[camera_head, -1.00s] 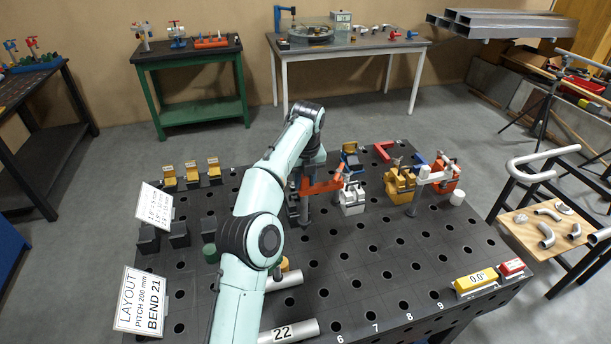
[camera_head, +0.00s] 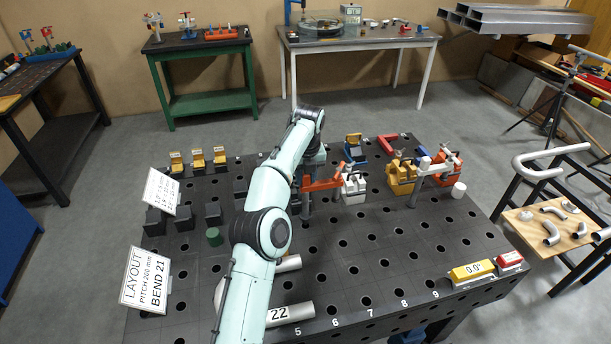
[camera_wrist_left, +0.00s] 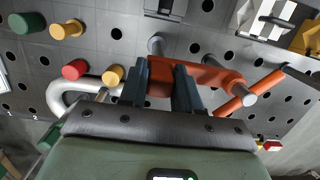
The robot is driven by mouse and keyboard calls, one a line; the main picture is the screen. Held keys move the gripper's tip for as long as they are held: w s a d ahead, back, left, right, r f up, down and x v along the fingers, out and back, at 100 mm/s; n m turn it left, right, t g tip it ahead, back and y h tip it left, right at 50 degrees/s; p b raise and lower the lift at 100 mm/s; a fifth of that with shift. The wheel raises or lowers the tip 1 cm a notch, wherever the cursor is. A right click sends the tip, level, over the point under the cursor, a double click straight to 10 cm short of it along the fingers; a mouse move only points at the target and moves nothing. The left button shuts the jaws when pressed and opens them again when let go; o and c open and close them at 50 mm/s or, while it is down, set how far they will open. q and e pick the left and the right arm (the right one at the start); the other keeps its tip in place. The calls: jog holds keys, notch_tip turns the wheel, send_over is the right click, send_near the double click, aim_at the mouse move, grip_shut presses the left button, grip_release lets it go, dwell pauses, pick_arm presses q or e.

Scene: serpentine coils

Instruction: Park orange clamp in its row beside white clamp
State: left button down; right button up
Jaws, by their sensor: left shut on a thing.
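The orange clamp (camera_head: 322,184) has a flat orange bar and a grey post, and is held in my left gripper over the dark perforated table. The left gripper (camera_wrist_left: 163,82) is shut on its orange body (camera_wrist_left: 205,76) in the wrist view; in the head view the arm hides most of the gripper. The white clamp (camera_head: 353,186) stands just right of the orange clamp in the head view. It also shows at the upper right of the wrist view (camera_wrist_left: 266,16), apart from the orange clamp. I cannot tell whether the post touches the table.
A yellow clamp (camera_head: 401,177) and an orange-red clamp (camera_head: 449,166) stand to the right. The table's right front is mostly clear.

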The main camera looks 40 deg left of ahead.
aim_at(306, 185)
dwell(0.4)
pick_arm(q)
jog(key=shift+f+b, duration=0.4)
jog(key=shift+f, duration=1.05)
pick_arm(e)
jog(key=shift+s+f, duration=0.45)
jog(key=shift+s, duration=0.15)
pick_arm(q)
jog(key=shift+f, duration=0.6)
pick_arm(e)
jog(key=shift+s, duration=0.1)
pick_arm(q)
jog(key=shift+f, duration=0.15)
pick_arm(e)
jog(key=shift+f, duration=0.1)
pick_arm(q)
jog(key=c, duration=0.7)
grip_release()
jog(key=shift+w, duration=0.1)
jog(key=shift+f, duration=0.1)
